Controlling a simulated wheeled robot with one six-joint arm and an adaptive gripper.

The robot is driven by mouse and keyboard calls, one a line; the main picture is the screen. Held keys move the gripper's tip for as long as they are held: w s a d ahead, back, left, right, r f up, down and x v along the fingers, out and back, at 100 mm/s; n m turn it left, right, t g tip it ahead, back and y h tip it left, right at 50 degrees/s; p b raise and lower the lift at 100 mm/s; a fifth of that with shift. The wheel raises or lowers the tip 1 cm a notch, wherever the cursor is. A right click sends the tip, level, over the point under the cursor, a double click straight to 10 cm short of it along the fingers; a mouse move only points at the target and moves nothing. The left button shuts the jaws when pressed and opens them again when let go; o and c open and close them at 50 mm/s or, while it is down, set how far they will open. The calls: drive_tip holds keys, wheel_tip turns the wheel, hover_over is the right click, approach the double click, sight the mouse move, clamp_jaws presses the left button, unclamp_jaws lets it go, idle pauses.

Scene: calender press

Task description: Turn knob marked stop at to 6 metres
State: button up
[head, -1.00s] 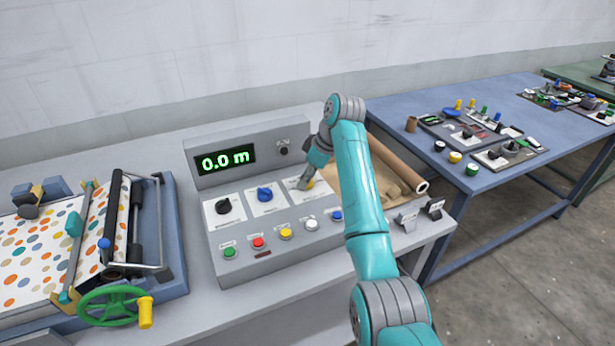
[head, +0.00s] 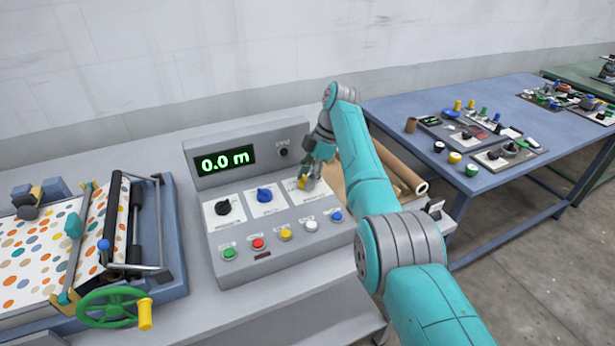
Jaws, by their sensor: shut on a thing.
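The grey control panel (head: 242,268) stands on the bench with a green display (head: 225,160) reading 0.0 m. It has a black knob (head: 223,207), a blue knob (head: 264,195) and a yellow knob (head: 302,184) in a row on white plates. The lettering is too small to read, so I cannot tell which is marked stop at. My gripper (head: 306,180) points down at the right plate and is shut on the yellow knob. Its fingers hide most of that knob and part of its scale.
Several coloured push buttons (head: 285,234) line the panel's front. A press with a green handwheel (head: 112,306) and dotted sheet (head: 30,255) stands at left. Brown rolls (head: 400,170) lie behind my arm. A blue table (head: 400,118) at right holds several small parts.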

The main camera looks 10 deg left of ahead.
drive_tip(key=shift+n, duration=0.3)
idle(0.4)
drive_tip(key=o, duration=1.1)
drive_tip(key=shift+o, duration=0.2)
drive_tip(key=v, duration=0.7)
drive_tip(key=shift+r, duration=0.2)
drive_tip(key=shift+w, duration=0.15)
